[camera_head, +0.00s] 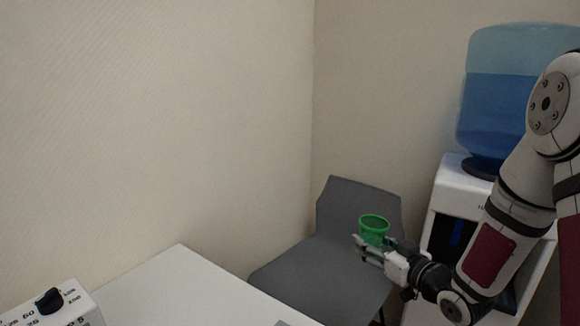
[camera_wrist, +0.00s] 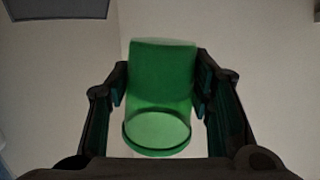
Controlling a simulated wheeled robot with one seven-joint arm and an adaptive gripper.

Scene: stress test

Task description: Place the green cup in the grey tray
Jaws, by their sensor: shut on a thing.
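The green cup (camera_head: 374,230) is in my gripper (camera_head: 364,246), in front of the grey chair in the head view. In the wrist view the green cup (camera_wrist: 162,85) sits between the two dark fingers of my gripper (camera_wrist: 158,88), with a finger against each side. My gripper is shut on it and holds it up in the air, to the right of the white table. A small grey edge (camera_head: 283,323) shows at the bottom border of the head view; I cannot tell whether it is the grey tray.
The white table (camera_head: 190,290) is at the lower left, its visible top mostly clear. A white box with a black knob (camera_head: 48,300) stands at its left. A grey chair (camera_head: 325,265) stands beyond the table. A water dispenser (camera_head: 459,186) stands at the right behind my arm.

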